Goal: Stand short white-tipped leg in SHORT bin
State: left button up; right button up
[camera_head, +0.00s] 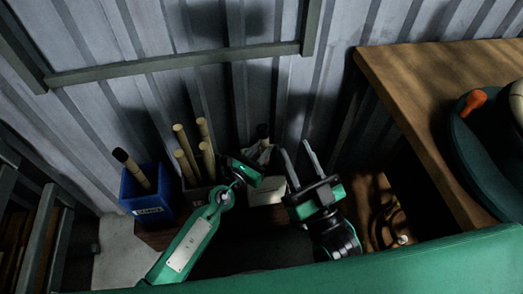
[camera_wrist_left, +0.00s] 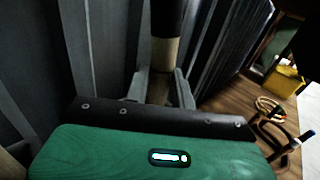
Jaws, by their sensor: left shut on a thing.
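A pale wooden leg (camera_head: 263,132) with a dark upper end stands roughly upright at the white bin (camera_head: 266,191). My left gripper (camera_head: 262,155) is shut on it. In the left wrist view the leg (camera_wrist_left: 164,55) runs up between the two fingers, dark above and pale below. Its lower end is hidden, so I cannot tell its tip colour or whether it touches the bin floor. My right gripper (camera_head: 295,148) is open and empty, just right of the white bin.
A blue bin (camera_head: 147,205) at left holds a dark-tipped leg (camera_head: 131,167). A bin between, partly behind my left arm, holds several pale legs (camera_head: 186,150). A corrugated wall (camera_head: 110,110) stands close behind. A wooden table (camera_head: 430,80) is at right.

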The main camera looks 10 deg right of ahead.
pick_arm(q)
jog(key=shift+f+b, duration=0.4)
jog(key=shift+f, duration=0.05)
pick_arm(e)
jog(key=shift+s+d+r+t, duration=0.3)
jog(key=shift+r+t, duration=0.2)
jog(key=shift+r, duration=0.15)
jog(key=shift+s+d+r+t, duration=0.2)
jog(key=shift+d+r+t, duration=0.1)
jog(key=shift+r+t, duration=0.3)
jog(key=shift+s+d+r+t, duration=0.3)
jog(key=shift+r+t, duration=0.1)
jog(key=shift+r, duration=0.35)
pick_arm(q)
jog(key=o, duration=1.1)
jog(key=shift+s, duration=0.1)
